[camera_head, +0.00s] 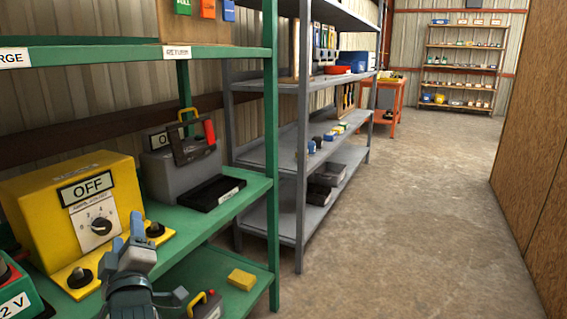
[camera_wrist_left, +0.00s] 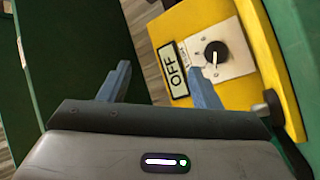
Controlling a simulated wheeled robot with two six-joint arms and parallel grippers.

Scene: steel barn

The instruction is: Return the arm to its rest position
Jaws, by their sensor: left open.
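My left gripper (camera_head: 137,243) is at the lower left of the head view, in front of the yellow box (camera_head: 50,205) on the green shelf. In the left wrist view its two blue-grey fingers (camera_wrist_left: 160,88) stand wide apart with nothing between them. The yellow box also shows in that view (camera_wrist_left: 190,25), with an OFF label and a black dial (camera_wrist_left: 215,55) on a white plate. The right finger overlaps the box in the picture; I cannot tell if they touch. My right gripper is not in view.
A grey box (camera_head: 182,175) and a black tray (camera_head: 210,193) stand farther along the green shelf (camera_head: 225,208). A green post (camera_head: 271,130) rises at the shelf's corner. A grey rack (camera_head: 300,140) stands beyond. The concrete floor (camera_head: 410,210) to the right is clear, up to a wooden panel (camera_head: 535,130).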

